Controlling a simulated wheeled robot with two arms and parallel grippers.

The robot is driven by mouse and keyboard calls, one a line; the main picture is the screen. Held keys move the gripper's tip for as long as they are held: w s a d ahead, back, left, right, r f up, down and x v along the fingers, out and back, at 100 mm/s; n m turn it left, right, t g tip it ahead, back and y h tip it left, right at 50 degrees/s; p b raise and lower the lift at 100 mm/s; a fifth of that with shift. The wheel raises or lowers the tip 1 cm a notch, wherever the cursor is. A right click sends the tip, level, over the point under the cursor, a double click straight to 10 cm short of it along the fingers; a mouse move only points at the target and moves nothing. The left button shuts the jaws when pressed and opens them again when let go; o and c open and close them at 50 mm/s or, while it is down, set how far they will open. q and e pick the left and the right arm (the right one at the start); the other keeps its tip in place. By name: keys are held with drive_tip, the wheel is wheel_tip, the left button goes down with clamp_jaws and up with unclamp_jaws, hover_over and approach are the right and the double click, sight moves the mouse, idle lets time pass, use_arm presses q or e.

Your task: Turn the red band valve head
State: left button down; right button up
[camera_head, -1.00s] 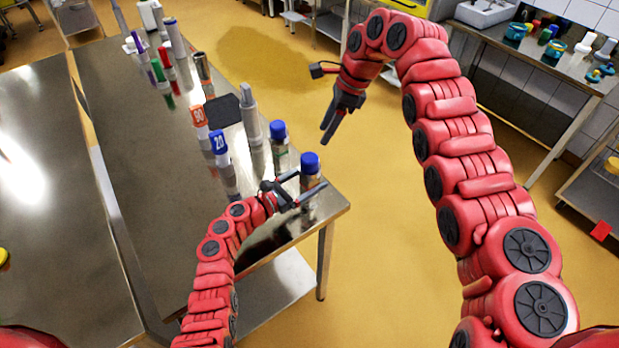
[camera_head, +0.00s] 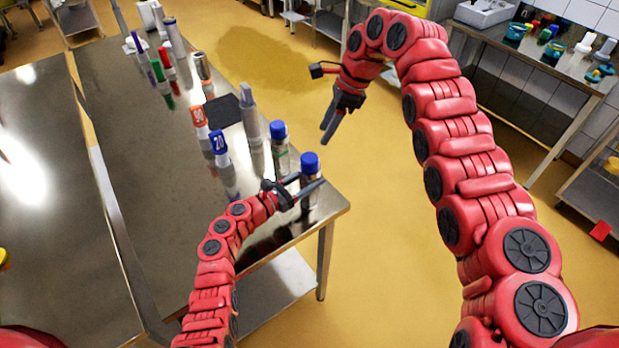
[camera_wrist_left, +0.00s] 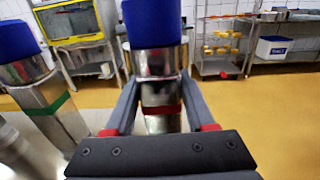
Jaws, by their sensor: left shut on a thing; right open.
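The red band valve head is a metal cylinder with a blue top (camera_head: 310,163), upright near the table's right corner. In the left wrist view its red band (camera_wrist_left: 162,109) shows low between the fingers. My left gripper (camera_head: 311,184) is shut on it, one finger on each side below the blue top; the gripper also shows in the left wrist view (camera_wrist_left: 160,92). A similar blue-topped cylinder (camera_head: 279,142) stands just behind it; its green band (camera_wrist_left: 51,105) shows at left in the left wrist view. My right gripper (camera_head: 328,130) is open and empty, above the floor beyond the table.
Several cylinders stand in a row along the metal table (camera_head: 120,130), including an orange-topped one (camera_head: 198,116) and a blue one marked 20 (camera_head: 218,142). A dark flat block (camera_head: 222,111) lies behind them. A sink counter (camera_head: 545,62) is at right.

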drive_tip(key=shift+o, duration=1.1)
drive_tip(key=shift+f, duration=0.1)
drive_tip(key=shift+o, duration=1.2)
drive_tip(key=shift+a+f, duration=0.2)
drive_tip(key=shift+a, duration=0.1)
drive_tip(key=shift+o, duration=0.5)
drive_tip(key=s+a+f+n+y, duration=0.1)
drive_tip(key=a+f+y, duration=0.3)
drive_tip(key=a, duration=0.7)
drive_tip(key=shift+s+f+n+t, duration=0.3)
drive_tip(key=shift+s+f+n, duration=0.1)
drive_tip(key=shift+f, duration=0.55)
drive_tip(key=s+a+y, duration=0.2)
drive_tip(key=a, duration=0.2)
drive_tip(key=m+t+h, duration=0.1)
drive_tip(key=m+t, duration=1.3)
drive_tip(key=t, duration=0.1)
approach(314, 168)
drive_tip(key=x, duration=1.3)
drive_tip(key=shift+s, duration=0.1)
drive_tip(key=shift+c, duration=0.2)
